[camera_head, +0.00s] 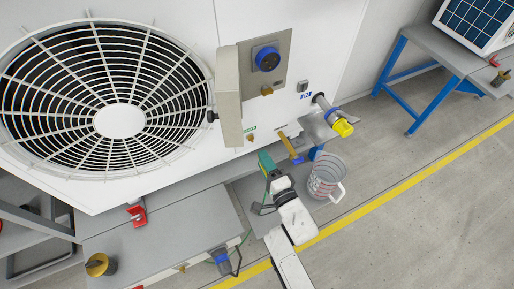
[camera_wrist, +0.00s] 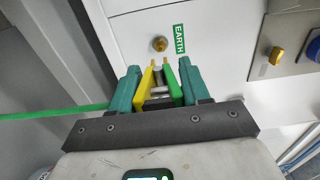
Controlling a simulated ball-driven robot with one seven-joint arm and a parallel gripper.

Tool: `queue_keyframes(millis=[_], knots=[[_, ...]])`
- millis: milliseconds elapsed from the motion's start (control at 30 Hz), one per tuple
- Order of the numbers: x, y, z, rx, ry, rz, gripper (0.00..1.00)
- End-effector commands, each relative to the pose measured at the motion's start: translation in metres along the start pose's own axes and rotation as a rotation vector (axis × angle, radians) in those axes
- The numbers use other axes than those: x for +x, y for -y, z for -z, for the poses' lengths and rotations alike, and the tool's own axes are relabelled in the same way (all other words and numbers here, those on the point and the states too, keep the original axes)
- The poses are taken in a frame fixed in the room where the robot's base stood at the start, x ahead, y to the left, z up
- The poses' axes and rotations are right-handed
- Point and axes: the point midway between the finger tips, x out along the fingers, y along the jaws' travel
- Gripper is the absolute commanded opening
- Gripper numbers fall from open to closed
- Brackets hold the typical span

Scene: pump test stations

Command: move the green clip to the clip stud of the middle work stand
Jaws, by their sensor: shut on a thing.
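My gripper (camera_wrist: 157,82) is shut on the green clip (camera_wrist: 172,82), which shows green and yellow arms with brass-coloured tips between my teal fingers. The clip points at the white panel (camera_wrist: 220,65) of the middle work stand's unit. A round brass stud (camera_wrist: 160,44) stands on the panel beside a green EARTH label (camera_wrist: 179,38), just beyond the clip's tips and seemingly apart from them. A green cable (camera_wrist: 50,113) runs off to the left. In the head view my gripper (camera_head: 266,162) is low in front of the unit, and the clip is hard to make out there.
A large fan grille (camera_head: 120,120) fills the unit's left. An open grey cover (camera_head: 228,95) juts out beside a panel with a blue socket (camera_head: 267,59). A yellow-capped pipe (camera_head: 342,126) sticks out at right, above a bucket (camera_head: 325,177). The floor at right is clear.

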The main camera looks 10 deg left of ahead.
Motion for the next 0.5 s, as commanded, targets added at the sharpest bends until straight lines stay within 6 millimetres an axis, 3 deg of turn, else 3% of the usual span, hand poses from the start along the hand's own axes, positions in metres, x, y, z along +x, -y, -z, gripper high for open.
queue_keyframes(millis=[167,267,367,500], knots=[[-0.004,-0.001,0.005,0.0,-0.013,0.0,0.0],[-0.021,-0.004,0.022,0.001,-0.059,-0.001,0.0],[-0.05,-0.009,0.05,0.001,-0.144,0.0,0.0],[-0.106,-0.014,0.089,0.001,-0.296,0.0,0.0]])
